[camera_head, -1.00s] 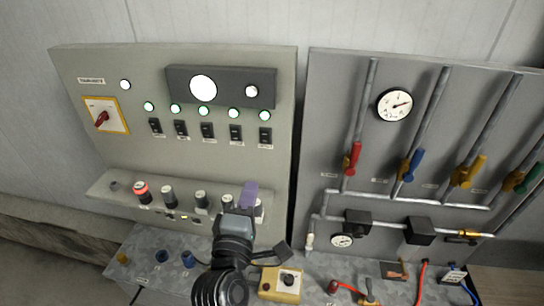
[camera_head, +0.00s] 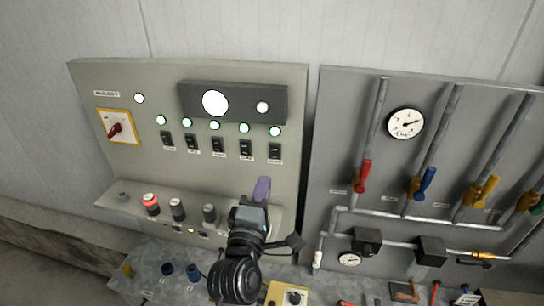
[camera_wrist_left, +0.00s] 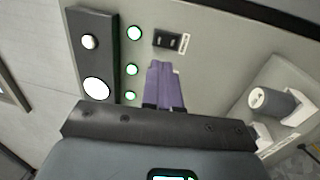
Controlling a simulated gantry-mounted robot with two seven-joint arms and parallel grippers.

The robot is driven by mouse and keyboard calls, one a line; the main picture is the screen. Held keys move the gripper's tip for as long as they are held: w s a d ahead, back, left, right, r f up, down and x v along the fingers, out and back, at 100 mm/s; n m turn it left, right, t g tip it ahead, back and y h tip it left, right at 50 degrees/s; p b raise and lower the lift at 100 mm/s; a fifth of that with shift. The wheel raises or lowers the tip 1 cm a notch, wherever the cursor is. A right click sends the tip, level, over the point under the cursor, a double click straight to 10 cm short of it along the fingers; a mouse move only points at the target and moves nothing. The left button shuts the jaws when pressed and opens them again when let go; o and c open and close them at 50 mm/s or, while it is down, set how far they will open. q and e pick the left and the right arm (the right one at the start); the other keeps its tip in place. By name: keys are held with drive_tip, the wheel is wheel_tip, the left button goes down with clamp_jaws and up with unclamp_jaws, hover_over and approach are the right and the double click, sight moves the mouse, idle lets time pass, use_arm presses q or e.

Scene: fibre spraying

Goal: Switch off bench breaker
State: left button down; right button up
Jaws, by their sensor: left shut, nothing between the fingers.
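A row of several black breaker switches (camera_head: 218,146) sits on the beige panel (camera_head: 130,165), each with a small label too small to read surely. A lit green lamp is above each. The rightmost breaker (camera_head: 275,151) also shows in the left wrist view (camera_wrist_left: 172,41), just beyond the fingertips. My left gripper (camera_head: 262,186) has its purple fingers shut and empty, below the rightmost breaker and apart from it in the head view. The fingers (camera_wrist_left: 163,72) hide the neighbouring breakers in the wrist view. My right gripper is not in view.
A shelf with knobs (camera_head: 177,209) runs below the breakers, partly hidden by my left arm. A red rotary switch (camera_head: 115,130) is at the panel's left. A grey pipe panel with coloured valve handles (camera_head: 362,176) stands to the right.

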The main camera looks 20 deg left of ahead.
sight(275, 150)
use_arm(q)
drive_tip(key=p+x, duration=0.2)
drive_tip(key=x, duration=0.6)
drive_tip(key=shift+w+r, duration=0.15)
drive_tip(key=shift+w, duration=0.05)
drive_tip(key=shift+w+a, duration=0.15)
drive_tip(key=shift+w, duration=0.5)
